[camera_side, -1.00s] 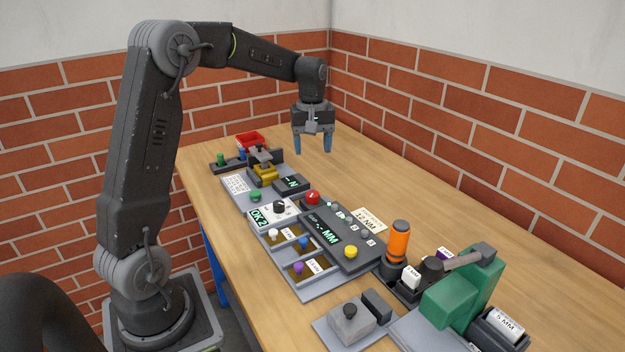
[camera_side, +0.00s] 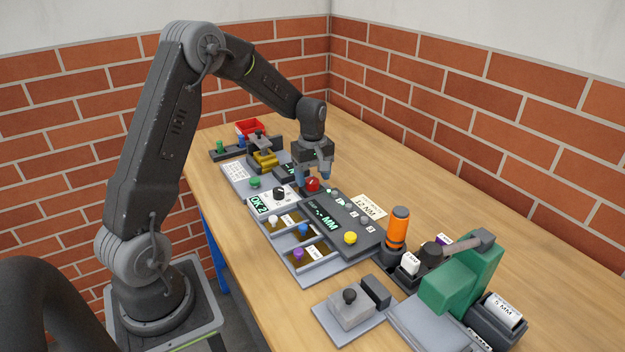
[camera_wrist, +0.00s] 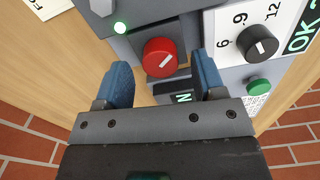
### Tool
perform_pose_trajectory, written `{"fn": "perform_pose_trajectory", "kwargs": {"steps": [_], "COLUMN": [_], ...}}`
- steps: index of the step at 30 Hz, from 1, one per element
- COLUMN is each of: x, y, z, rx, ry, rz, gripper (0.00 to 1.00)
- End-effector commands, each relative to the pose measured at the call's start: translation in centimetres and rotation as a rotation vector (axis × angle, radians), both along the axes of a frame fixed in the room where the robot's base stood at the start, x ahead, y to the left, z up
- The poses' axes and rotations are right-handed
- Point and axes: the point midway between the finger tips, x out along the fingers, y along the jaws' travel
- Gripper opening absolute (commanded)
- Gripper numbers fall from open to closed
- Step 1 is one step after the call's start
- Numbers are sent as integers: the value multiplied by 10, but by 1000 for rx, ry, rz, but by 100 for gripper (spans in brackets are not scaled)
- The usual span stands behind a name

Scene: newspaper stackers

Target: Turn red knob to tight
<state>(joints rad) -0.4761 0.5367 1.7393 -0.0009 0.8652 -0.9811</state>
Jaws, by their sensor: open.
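The red knob (camera_side: 312,185) sits on the end of a dark grey panel beside a small green light. My gripper (camera_side: 313,180) is above the knob, fingers pointing down. In the wrist view its two blue fingers (camera_wrist: 162,80) are apart, with the knob between and just beyond their tips. The fingers look clear of the knob. No "tight" mark is readable near it.
A black dial (camera_wrist: 258,42) on a white plate and a green button (camera_wrist: 258,86) are close by.

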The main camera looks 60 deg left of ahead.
Motion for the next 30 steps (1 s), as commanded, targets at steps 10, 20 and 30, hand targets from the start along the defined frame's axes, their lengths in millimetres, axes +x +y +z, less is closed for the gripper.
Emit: {"fn": "perform_pose_trajectory", "kwargs": {"steps": [10,20,30], "x": [0,0,0], "y": [0,0,0], "z": [-16,-15,-15], "rx": [-1,0,0], "ry": [1,0,0], "rz": [0,0,0], "gripper": [63,45,14]}}
